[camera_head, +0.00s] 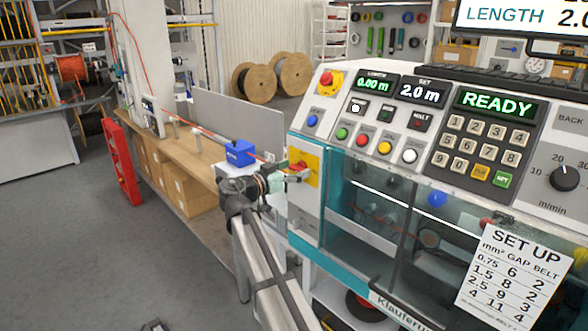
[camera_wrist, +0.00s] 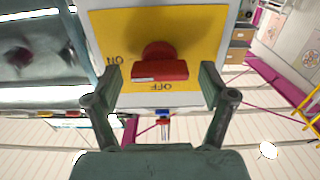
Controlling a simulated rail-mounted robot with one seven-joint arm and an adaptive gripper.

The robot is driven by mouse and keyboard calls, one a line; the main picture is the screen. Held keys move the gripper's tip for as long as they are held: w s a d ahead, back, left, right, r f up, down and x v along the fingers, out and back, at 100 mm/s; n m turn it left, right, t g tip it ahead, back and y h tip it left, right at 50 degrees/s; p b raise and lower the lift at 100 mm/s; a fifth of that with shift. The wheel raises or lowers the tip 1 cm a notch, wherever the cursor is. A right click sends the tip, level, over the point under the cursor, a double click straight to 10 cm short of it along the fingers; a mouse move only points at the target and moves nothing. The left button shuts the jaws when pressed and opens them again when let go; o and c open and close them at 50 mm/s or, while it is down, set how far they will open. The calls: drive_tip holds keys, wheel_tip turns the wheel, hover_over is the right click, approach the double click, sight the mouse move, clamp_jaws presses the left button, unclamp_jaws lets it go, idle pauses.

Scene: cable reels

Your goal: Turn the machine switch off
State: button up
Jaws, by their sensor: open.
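The machine switch is a red rotary handle (camera_wrist: 160,70) on a yellow plate (camera_wrist: 195,28) with ON and OFF labels, which read upside down in the wrist view. The handle's front bar lies level there; ON is at its left and OFF just below it. I cannot tell which label it is set to. In the head view the yellow plate (camera_head: 311,160) is on the machine's left front panel, and my gripper partly covers it. My gripper (camera_wrist: 160,82) is open, with one finger on each side of the handle and visible gaps between; it also shows in the head view (camera_head: 287,177).
The machine's control panel (camera_head: 430,125) shows READY, with a red emergency button (camera_head: 329,80) above the switch. A blue box (camera_head: 240,153) stands left of my gripper, near a wooden bench (camera_head: 180,150).

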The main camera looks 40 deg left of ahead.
drive_tip(key=shift+c, duration=0.3)
drive_tip(key=c, duration=1.1)
drive_tip(key=shift+f+n+b, duration=0.1)
drive_tip(key=shift+n+b, duration=0.3)
drive_tip(key=shift+b, duration=0.05)
drive_tip(key=n+b, duration=0.2)
drive_tip(key=shift+a+n, duration=0.1)
drive_tip(key=shift+n, duration=0.2)
drive_tip(key=n+b, duration=0.1)
drive_tip(key=n, duration=0.3)
drive_tip(key=shift+n+b, duration=0.3)
drive_tip(key=n, duration=0.4)
drive_tip(key=shift+a+n, duration=0.1)
drive_tip(key=shift+n, duration=0.2)
drive_tip(key=n+p, duration=0.1)
drive_tip(key=n, duration=0.4)
drive_tip(key=shift+p, duration=0.35)
drive_tip(key=shift+n, duration=0.3)
